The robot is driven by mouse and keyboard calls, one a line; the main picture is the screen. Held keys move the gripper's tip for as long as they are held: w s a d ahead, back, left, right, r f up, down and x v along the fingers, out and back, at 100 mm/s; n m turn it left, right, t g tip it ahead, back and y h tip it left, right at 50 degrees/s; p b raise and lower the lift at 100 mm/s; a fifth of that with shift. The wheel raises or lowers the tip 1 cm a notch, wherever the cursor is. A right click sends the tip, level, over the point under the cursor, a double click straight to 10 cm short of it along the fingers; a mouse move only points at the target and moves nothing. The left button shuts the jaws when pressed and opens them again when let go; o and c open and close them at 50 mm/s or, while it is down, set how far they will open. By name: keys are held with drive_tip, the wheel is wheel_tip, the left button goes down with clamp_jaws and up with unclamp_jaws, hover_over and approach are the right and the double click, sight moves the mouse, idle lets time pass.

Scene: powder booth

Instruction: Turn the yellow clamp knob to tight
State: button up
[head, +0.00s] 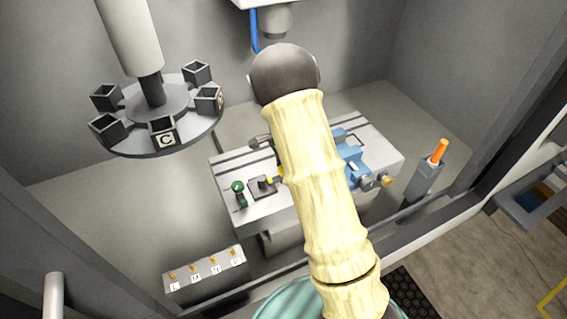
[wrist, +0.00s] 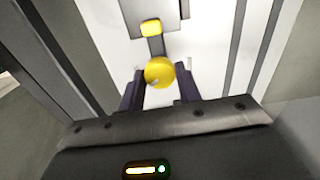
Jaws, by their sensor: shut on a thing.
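The yellow clamp knob (wrist: 159,73) shows in the wrist view as a round yellow ball above a pale slotted table (wrist: 120,50). My gripper (wrist: 160,80) has one dark finger on each side of the knob and is shut on it. A small grey mark shows on the knob's lower left. A dark bar runs from behind the knob to a yellow block (wrist: 150,28) on a dark plate. In the head view my sleeved arm hides the gripper and most of the clamp area. I cannot read a tight mark or the knob's angle.
In the head view the machine table (head: 228,172) carries a green-topped part (head: 238,190) and a blue vise (head: 350,152). A carousel (head: 190,122) with several square cups hangs at left. A switch box (head: 205,275) stands front left, and an orange-handled tool in a holder (head: 424,180) at right.

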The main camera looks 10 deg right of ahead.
drive_tip(key=shift+r+m, duration=0.1)
drive_tip(key=shift+m, duration=0.5)
drive_tip(key=o, duration=1)
wheel_tip(320, 180, up, 17)
drive_tip(key=b, duration=0.2)
drive_tip(key=shift+r, duration=0.15)
